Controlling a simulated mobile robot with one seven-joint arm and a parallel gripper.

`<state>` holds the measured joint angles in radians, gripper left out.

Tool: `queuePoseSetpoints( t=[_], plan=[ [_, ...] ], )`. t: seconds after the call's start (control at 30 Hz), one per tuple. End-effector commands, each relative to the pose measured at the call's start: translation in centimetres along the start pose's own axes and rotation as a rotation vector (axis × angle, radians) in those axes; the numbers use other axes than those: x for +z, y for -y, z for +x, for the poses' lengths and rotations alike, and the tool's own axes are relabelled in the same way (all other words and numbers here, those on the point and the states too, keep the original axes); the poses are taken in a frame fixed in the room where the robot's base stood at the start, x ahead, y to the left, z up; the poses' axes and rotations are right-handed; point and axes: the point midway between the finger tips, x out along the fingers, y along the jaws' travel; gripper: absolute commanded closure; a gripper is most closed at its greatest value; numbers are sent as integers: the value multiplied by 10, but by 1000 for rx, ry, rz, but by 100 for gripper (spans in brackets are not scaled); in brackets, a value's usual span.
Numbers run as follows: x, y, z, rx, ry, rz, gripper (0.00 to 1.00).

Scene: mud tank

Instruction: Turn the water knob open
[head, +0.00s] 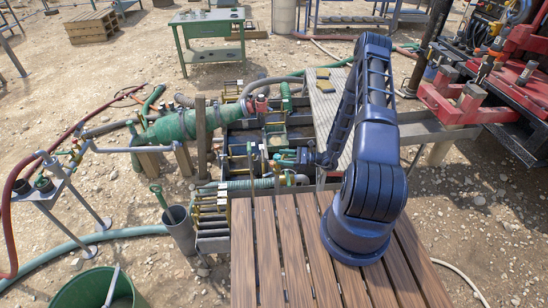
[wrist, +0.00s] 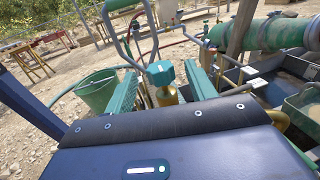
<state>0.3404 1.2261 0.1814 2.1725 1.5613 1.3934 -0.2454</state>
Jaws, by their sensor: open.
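A teal knob (wrist: 160,72) on a brass valve body (wrist: 166,95) stands in the middle of the wrist view. My gripper (wrist: 163,66) is open, with one ribbed teal finger on each side of the knob in the picture. Gaps show on both sides of it, and I cannot tell how deep it sits between the fingers. In the head view my gripper (head: 291,157) is low over the mud tank (head: 236,137), at the end of my blue arm. I cannot pick out the knob there among the small fittings.
A large green cylinder (head: 180,126) lies left of the tank, and it shows in the wrist view (wrist: 275,34). Pipes and a grey upright post (head: 201,122) crowd the tank. A green bucket (wrist: 97,90) stands on open gravel. A wooden deck (head: 290,250) lies in front.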

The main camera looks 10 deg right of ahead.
Motion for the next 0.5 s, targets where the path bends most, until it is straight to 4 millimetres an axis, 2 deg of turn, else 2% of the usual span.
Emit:
queuePoseSetpoints(
  t=[0.03, 0.2, 0.5],
  plan=[
    [0, -1, 10, 4, 1, -1, 45],
    [0, 0, 33, 2, -1, -1, 45],
    [0, 0, 50, 1, -1, -1, 45]
  ],
)
